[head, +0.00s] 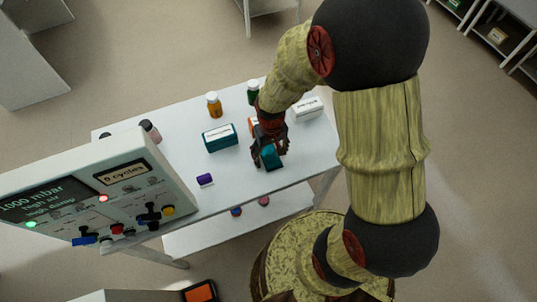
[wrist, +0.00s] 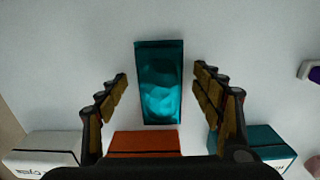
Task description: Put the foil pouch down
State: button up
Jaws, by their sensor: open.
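The foil pouch (wrist: 160,82) is a shiny teal rectangle on the white table, seen between my fingers in the wrist view. In the head view the teal pouch (head: 271,157) is at my gripper's tip, near the table's front edge. My gripper (wrist: 160,95) is open, with a gap between each finger row and the pouch. In the head view my gripper (head: 268,148) partly covers the pouch. I cannot tell how far the fingertips are above the table.
An orange box (wrist: 145,142), a white box (head: 308,109) and a teal box (head: 220,138) stand close by. Amber (head: 214,105) and green (head: 253,92) bottles stand farther back. A purple item (head: 205,180) lies left of the pouch. A control panel (head: 90,200) rises at the left.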

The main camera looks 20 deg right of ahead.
jog(key=shift+c, duration=1.4)
jog(key=c, duration=1.1)
jog(key=shift+c, duration=0.2)
jog(key=shift+r, duration=0.1)
